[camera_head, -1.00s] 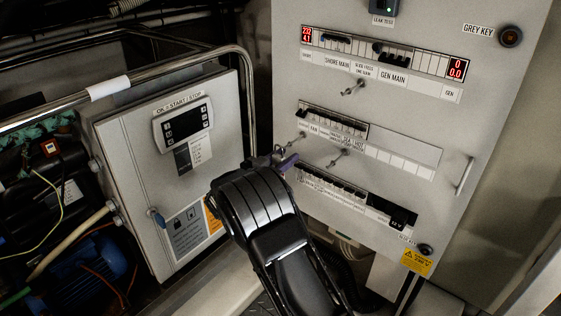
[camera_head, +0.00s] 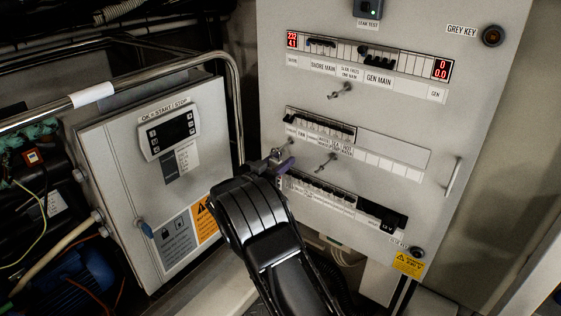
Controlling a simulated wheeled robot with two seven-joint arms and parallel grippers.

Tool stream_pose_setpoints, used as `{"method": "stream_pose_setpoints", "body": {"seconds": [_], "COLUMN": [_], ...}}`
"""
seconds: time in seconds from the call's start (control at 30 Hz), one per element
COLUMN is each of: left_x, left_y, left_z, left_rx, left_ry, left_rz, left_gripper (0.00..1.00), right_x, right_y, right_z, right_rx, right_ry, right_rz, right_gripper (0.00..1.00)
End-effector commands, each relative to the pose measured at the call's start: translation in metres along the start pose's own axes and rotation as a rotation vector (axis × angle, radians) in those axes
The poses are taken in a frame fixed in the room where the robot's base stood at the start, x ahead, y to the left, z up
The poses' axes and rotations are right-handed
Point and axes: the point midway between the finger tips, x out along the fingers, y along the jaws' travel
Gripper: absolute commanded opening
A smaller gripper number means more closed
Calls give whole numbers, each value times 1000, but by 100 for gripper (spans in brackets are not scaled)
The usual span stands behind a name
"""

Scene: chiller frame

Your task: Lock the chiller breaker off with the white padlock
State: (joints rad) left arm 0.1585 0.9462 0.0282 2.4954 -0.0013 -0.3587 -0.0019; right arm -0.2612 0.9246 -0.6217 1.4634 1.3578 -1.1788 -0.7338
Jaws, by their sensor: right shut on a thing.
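My right gripper (camera_head: 277,162) is at the left edge of the grey breaker panel (camera_head: 440,120), in front of the area between the middle and lower breaker rows. I cannot make out a white padlock. The middle breaker row (camera_head: 320,128) is just above the gripper, and the lower breaker row (camera_head: 345,200) is to its right. I cannot tell which switch is the chiller breaker. My left gripper is not in view.
Small metal fittings stick out from the panel, at the upper middle (camera_head: 340,90) and the centre (camera_head: 327,161). A handle (camera_head: 453,177) stands at its right. A grey control box (camera_head: 120,150) with a tubular rail (camera_head: 130,85) stands at the left.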

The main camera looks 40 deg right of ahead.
Motion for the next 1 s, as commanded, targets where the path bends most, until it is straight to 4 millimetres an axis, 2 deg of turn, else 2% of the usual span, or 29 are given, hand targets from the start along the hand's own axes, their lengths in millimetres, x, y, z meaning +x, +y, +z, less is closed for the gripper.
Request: {"method": "stream_pose_setpoints", "body": {"seconds": [0.4,0.43,0.73,1.0], "left_x": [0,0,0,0], "left_y": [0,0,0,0], "left_z": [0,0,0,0], "left_rx": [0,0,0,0], "left_ry": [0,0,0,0], "left_rz": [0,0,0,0], "left_gripper": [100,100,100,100], "right_x": [0,0,0,-1], "right_y": [0,0,0,0], "right_z": [-1,-1,0,1], "right_rx": [1,1,0,0], "right_ry": [1,1,0,-1], "right_rz": [0,0,0,0], "right_gripper": [0,35,60,60]}}
